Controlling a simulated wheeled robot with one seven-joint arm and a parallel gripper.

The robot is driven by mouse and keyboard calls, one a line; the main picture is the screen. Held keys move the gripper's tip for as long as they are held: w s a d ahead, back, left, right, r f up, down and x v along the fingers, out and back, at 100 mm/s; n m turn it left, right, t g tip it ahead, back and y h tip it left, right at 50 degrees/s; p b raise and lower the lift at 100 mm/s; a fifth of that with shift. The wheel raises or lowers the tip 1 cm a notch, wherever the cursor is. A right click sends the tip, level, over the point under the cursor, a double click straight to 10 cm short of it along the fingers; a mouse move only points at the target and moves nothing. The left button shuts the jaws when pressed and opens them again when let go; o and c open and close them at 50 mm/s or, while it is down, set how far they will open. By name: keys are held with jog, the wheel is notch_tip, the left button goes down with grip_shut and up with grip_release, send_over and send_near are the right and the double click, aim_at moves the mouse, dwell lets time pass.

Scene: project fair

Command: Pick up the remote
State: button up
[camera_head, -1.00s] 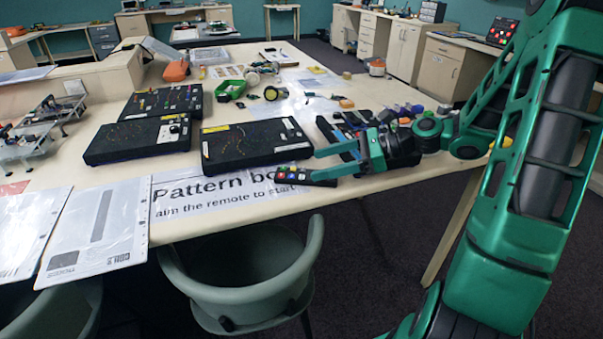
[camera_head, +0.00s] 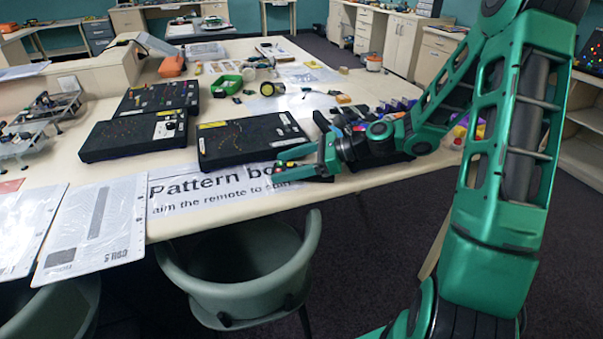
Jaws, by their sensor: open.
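The remote (camera_head: 290,165) is a small dark bar with coloured buttons. It lies near the front edge of the table, at the end of the "Pattern bo..." sign. My gripper (camera_head: 278,167) is open, low over the table, with its two green fingers pointing left. In this view one finger lies on the far side of the remote and one on the near side. The fingers and gripper body hide much of the remote. I cannot tell whether either finger touches it.
Black pattern boards (camera_head: 250,140) lie just behind and left of the remote. The paper sign (camera_head: 205,190) lies flat in front. A grey-green chair (camera_head: 240,275) stands below the table's front edge. Small coloured items sit behind my gripper.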

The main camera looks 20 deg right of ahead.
jog(key=c, duration=1.3)
jog(key=shift+r, duration=0.1)
jog(key=shift+c, duration=0.2)
